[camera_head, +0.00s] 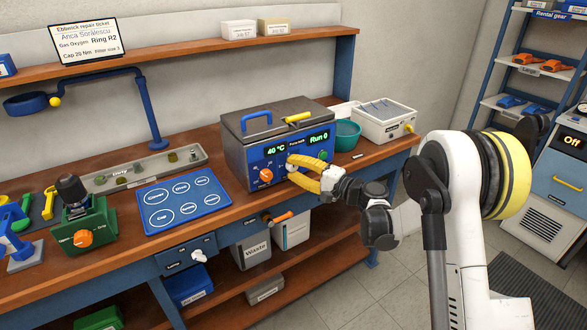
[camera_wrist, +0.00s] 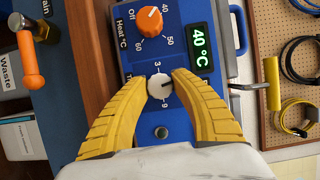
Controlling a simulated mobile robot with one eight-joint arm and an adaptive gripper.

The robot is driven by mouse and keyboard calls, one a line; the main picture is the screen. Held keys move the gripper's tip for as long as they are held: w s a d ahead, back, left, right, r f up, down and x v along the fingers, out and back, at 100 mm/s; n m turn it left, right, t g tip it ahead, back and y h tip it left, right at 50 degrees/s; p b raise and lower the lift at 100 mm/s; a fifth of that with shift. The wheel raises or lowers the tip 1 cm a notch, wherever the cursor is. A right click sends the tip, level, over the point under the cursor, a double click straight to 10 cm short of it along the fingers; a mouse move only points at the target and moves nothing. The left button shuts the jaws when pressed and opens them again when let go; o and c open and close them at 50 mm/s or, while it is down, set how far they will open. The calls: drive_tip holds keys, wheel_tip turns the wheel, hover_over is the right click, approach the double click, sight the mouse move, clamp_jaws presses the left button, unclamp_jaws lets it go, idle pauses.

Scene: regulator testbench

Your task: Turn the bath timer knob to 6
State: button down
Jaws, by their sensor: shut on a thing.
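The bath (camera_head: 277,122) is a grey lidded box with a blue front panel on the bench. Its display reads "40 °C" and "Run 0" in the head view. The timer knob (camera_wrist: 158,86) is small and pale, with "3" above it and "9" below it in the wrist view. A dark pointer mark lies on its right half, facing the side between those numbers. No 6 can be read; the right finger covers that side. My gripper (camera_wrist: 160,82) has its two yellow fingers shut on the knob's left and right sides. It also shows at the panel in the head view (camera_head: 292,164).
The orange heat knob (camera_wrist: 150,21) sits close above the fingers in the wrist view. A green bowl (camera_head: 347,133) and a white box (camera_head: 384,119) stand right of the bath. A blue mat with circles (camera_head: 159,207) lies to its left. An orange-handled valve (camera_head: 280,217) juts from the bench front.

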drive_tip(key=shift+m+t+y, duration=0.3)
drive_tip(key=shift+m+t, duration=0.1)
drive_tip(key=shift+m, duration=0.6)
drive_tip(key=c, duration=1)
unclamp_jaws()
drive_tip(key=shift+a, duration=0.1)
drive_tip(key=v, duration=1.2)
